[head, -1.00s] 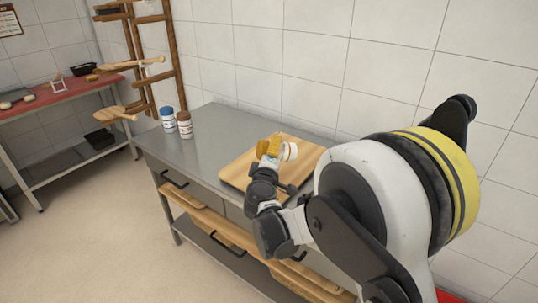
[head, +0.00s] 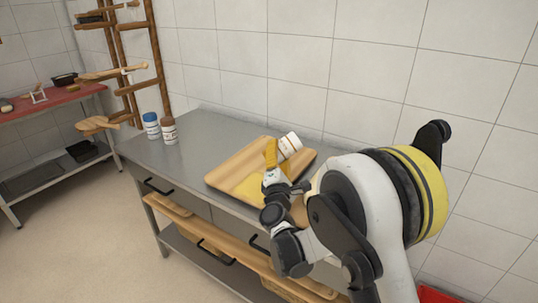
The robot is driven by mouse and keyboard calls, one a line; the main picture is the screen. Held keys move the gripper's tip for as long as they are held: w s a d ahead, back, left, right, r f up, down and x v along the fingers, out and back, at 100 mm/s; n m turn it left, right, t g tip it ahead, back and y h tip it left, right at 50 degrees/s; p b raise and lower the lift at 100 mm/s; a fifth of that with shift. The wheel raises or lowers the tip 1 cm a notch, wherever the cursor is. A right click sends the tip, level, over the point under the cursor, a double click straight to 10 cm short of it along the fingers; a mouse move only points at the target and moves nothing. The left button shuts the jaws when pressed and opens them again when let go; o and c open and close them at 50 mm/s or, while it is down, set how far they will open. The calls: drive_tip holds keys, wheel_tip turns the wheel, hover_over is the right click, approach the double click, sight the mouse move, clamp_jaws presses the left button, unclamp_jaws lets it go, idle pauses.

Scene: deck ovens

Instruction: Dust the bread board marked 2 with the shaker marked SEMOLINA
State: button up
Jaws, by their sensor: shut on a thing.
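My gripper (head: 278,157) is shut on a white shaker (head: 291,142), which it holds tilted above a wooden bread board (head: 222,177). The shaker's label is too small to read. The board lies on the steel table, and my gripper and wrist hide part of its right side. A yellowish patch (head: 252,189) shows on the board's near middle, left of my gripper. I cannot see a number on the board.
A tiled wall runs along the table's back.

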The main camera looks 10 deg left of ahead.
drive_tip(key=shift+w+d, duration=0.4)
drive_tip(key=shift+d, duration=0.15)
drive_tip(key=w+a+p, duration=0.1)
drive_tip(key=a+p, duration=0.1)
drive_tip(key=a, duration=1.6)
drive_tip(key=w+d+b, duration=0.1)
drive_tip(key=w+d, duration=0.4)
drive_tip(key=d, duration=0.7)
drive_tip(key=w+d+b, duration=0.1)
drive_tip(key=w+d, duration=0.4)
drive_tip(key=d, duration=0.6)
drive_tip(key=a+r+m+g+y+p, duration=0.1)
drive_tip(key=a+r+m+g+p, duration=0.1)
drive_tip(key=m, duration=0.8)
drive_tip(key=s+a+r+m+g+y+p, duration=0.1)
drive_tip(key=r+m+g+y+p, duration=0.1)
drive_tip(key=r+m+g+p, duration=0.3)
drive_tip(key=m+g+p, duration=0.1)
drive_tip(key=m+p, duration=0.2)
drive_tip(key=m, duration=0.1)
drive_tip(key=shift+s+a+m+y, duration=0.3)
drive_tip(key=shift+a+m, duration=0.05)
drive_tip(key=shift+m, duration=0.05)
